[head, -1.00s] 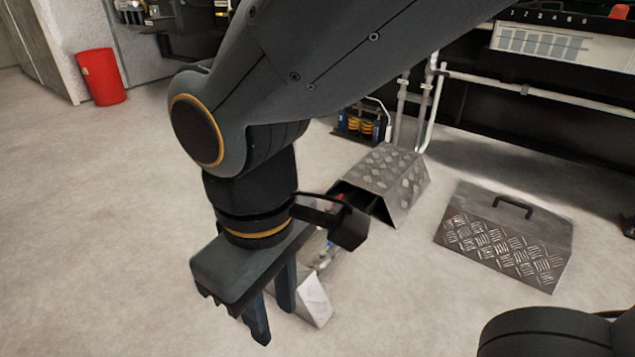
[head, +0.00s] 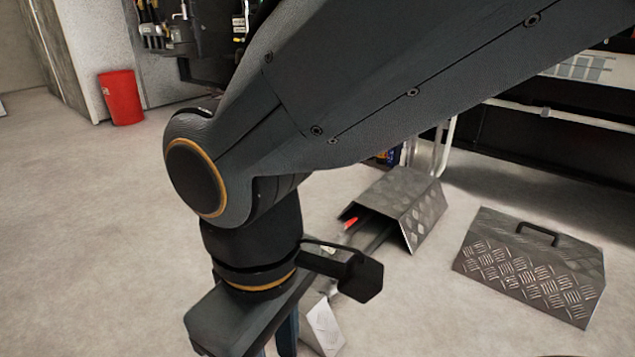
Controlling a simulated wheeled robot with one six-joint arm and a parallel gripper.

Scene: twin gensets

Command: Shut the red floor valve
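The red valve handle (head: 349,223) shows as a small red piece at the open left end of a grey tread-plate cover on the floor. Pipework runs beside it, and the rest of the valve is hidden by the cover and my arm. My gripper (head: 275,347) points down at the bottom of the head view, to the left of and nearer than the red handle. Its fingers stand apart and nothing shows between them. The fingertips are cut off by the picture's lower edge. The gripper appears apart from the valve.
The tread-plate cover (head: 412,205) stands on the floor. A grey tread-plate box with a handle (head: 533,262) lies to its right. A pale wedge-shaped plate (head: 323,327) is beside my gripper. A red bin (head: 121,97) stands back left. The left floor is clear.

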